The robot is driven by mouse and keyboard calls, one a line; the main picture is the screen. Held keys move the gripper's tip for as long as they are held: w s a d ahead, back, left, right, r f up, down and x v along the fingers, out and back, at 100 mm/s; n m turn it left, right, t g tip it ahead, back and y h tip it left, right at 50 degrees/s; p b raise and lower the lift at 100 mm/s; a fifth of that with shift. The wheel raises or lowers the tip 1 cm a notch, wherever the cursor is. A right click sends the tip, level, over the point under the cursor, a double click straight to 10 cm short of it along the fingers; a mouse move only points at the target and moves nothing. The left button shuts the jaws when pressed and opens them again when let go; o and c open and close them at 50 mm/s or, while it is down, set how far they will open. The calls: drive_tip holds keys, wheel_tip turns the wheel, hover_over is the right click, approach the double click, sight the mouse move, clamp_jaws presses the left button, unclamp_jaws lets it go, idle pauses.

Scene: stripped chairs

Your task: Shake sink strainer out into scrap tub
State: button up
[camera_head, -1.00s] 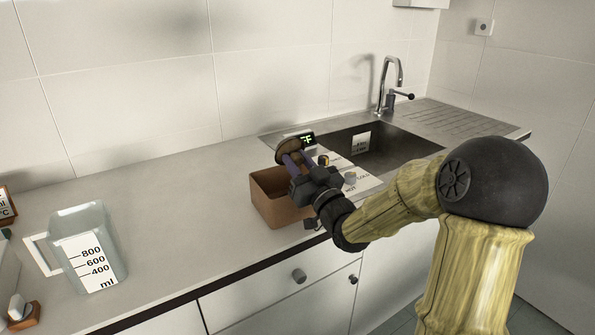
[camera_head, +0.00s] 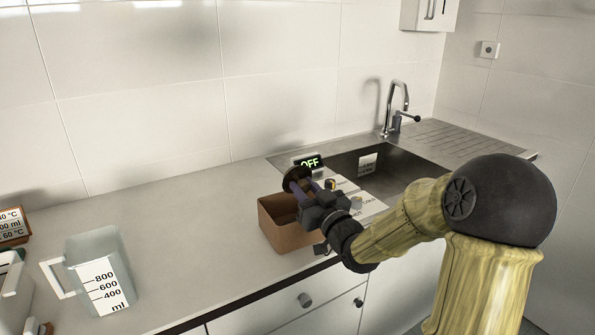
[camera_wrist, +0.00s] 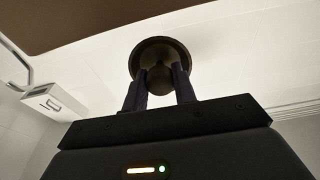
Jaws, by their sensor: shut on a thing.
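My gripper (camera_head: 305,191) is over the back right part of the scrap tub, its fingers pointing up and to the left. It is shut on the sink strainer (camera_head: 296,178), a small round brown-bronze disc that is tilted steeply. In the wrist view the strainer (camera_wrist: 158,58) sits between the two dark fingers, gripped by a knob at its middle. The scrap tub (camera_head: 290,238) is an open brown box on the counter. My gripper hides part of its right side, and I cannot tell what is inside it.
The steel sink (camera_head: 395,172) with a tap (camera_head: 394,107) lies right of the tub. A black "OFF" display (camera_head: 310,162) and white labelled plates (camera_head: 368,205) lie between them. A measuring jug (camera_head: 98,270) stands at the left. The counter between jug and tub is clear.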

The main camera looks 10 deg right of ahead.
sight(305, 182)
drive_tip(key=shift+r+g+h+p, duration=0.25)
drive_tip(key=shift+g+p, duration=0.55)
drive_tip(key=shift+p, duration=1.2)
drive_tip(key=shift+r+g+h+p, duration=0.25)
drive_tip(key=shift+g+p, duration=0.55)
drive_tip(key=shift+p, duration=1.2)
drive_tip(key=shift+r+g+h+p, duration=0.25)
drive_tip(key=shift+g+p, duration=0.55)
drive_tip(key=shift+p, duration=1.2)
drive_tip(key=g+p, duration=0.1)
drive_tip(key=p, duration=0.2)
drive_tip(key=g+h+p, duration=0.1)
drive_tip(key=g+p, duration=0.1)
drive_tip(key=p, duration=0.2)
drive_tip(key=g+p, duration=0.1)
drive_tip(key=p, duration=0.3)
drive_tip(key=shift+r+g+h, duration=0.25)
drive_tip(key=shift+r+g, duration=0.05)
drive_tip(key=shift+r, duration=0.05)
drive_tip(key=shift+p, duration=0.5)
drive_tip(key=g+p, duration=0.1)
drive_tip(key=p, duration=0.2)
drive_tip(key=g+h+p, duration=0.1)
drive_tip(key=g+p, duration=0.1)
drive_tip(key=p, duration=0.2)
drive_tip(key=r+g+p, duration=0.1)
drive_tip(key=g+p, duration=0.1)
drive_tip(key=p, duration=0.2)
drive_tip(key=shift+h, duration=0.4)
